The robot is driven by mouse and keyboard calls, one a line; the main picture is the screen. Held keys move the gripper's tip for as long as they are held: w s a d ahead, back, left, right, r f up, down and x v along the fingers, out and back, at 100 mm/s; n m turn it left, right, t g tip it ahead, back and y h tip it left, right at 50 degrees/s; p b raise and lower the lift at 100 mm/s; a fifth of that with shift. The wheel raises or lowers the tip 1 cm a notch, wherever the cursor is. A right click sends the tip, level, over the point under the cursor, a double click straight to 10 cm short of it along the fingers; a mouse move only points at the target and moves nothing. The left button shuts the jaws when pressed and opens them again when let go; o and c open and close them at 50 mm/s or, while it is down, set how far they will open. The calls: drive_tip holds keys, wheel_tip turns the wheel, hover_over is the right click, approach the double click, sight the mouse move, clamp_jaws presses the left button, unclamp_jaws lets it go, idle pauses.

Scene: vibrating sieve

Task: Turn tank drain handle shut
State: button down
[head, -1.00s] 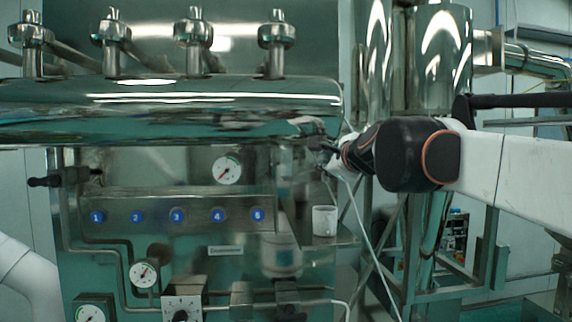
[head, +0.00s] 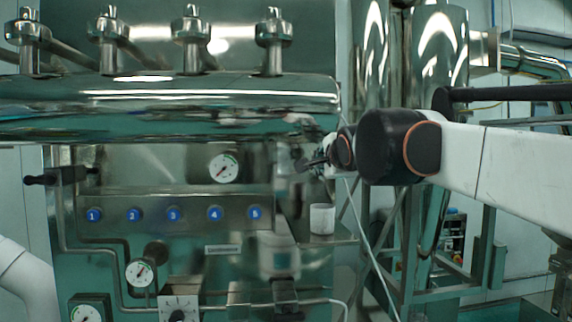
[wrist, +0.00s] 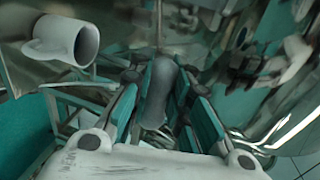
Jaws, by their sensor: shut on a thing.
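My gripper (head: 312,163) is under the right end of the shiny horizontal tank (head: 200,92) in the head view. The wrist view shows my gripper (wrist: 160,105) with its teal finger pads on both sides of a grey, rounded handle (wrist: 158,92), closed on it. I take this as the drain handle; its far end and its valve body are hard to make out. In the head view the handle is small and blurred among the dark fingers.
A white mug (head: 321,219) stands on a ledge below my gripper and shows at the upper left of the wrist view (wrist: 72,40). A panel with blue numbered buttons (head: 173,214) and gauges is to the left. A dark lever (head: 42,180) sits at far left.

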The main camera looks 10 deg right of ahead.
idle(0.3)
drive_tip(key=c, duration=1.5)
unclamp_jaws()
drive_tip(key=s, duration=0.4)
drive_tip(key=s+r, duration=0.1)
drive_tip(key=s, duration=0.3)
drive_tip(key=s+r, duration=0.1)
drive_tip(key=s, duration=0.3)
drive_tip(key=shift+r, duration=0.15)
drive_tip(key=shift+w, duration=0.1)
